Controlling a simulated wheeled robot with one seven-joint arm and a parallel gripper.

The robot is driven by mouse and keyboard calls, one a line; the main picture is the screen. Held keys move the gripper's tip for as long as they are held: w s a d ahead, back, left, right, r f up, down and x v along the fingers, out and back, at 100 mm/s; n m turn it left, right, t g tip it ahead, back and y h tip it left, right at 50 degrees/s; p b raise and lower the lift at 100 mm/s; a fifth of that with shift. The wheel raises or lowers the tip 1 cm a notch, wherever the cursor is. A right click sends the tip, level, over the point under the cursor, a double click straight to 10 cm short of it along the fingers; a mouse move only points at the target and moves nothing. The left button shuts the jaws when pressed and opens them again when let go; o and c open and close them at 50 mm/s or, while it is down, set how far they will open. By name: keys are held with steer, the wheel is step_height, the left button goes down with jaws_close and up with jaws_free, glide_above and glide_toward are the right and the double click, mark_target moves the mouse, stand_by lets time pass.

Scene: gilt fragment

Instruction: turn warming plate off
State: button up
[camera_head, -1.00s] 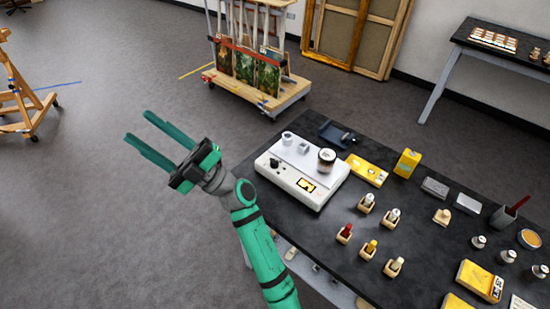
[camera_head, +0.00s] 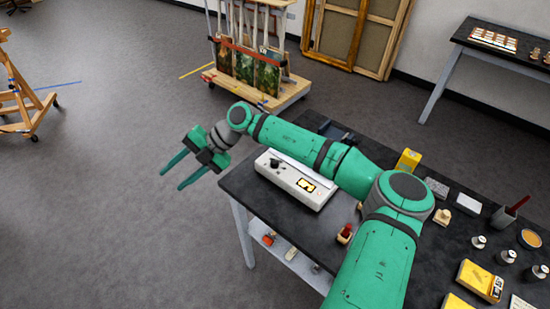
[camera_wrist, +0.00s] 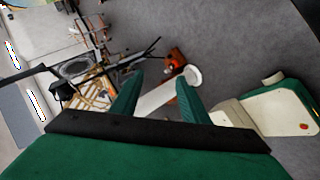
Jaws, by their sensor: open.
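The white warming plate (camera_head: 289,186) sits on the black table in the head view. A black knob (camera_head: 275,163) is on the left of its front panel, and a lit yellow display (camera_head: 307,186) is on the right. My gripper (camera_head: 172,180) is open and empty, left of the table's left edge and apart from the plate. In the wrist view my two green fingers (camera_wrist: 158,100) are spread, and the plate cannot be made out there.
The black table (camera_head: 268,212) carries small bottles, a yellow box (camera_head: 408,160) and a wooden block (camera_head: 442,217) on its right. A lower shelf (camera_head: 290,252) holds small items. A cart with paintings (camera_head: 266,76) stands behind.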

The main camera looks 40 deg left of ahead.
steer(key=w+d+f+m+t+h, duration=0.1)
steer(key=w+d+t+h, duration=0.4)
steer(key=w, duration=0.7)
steer(key=m+t, duration=0.2)
steer(key=t, duration=0.2)
glide_toward(275, 161)
steer(key=shift+h, duration=0.3)
steer(key=f, duration=0.5)
steer(key=a+f, duration=0.1)
steer(key=f, duration=0.2)
steer(key=shift+f, duration=0.2)
jaws_close()
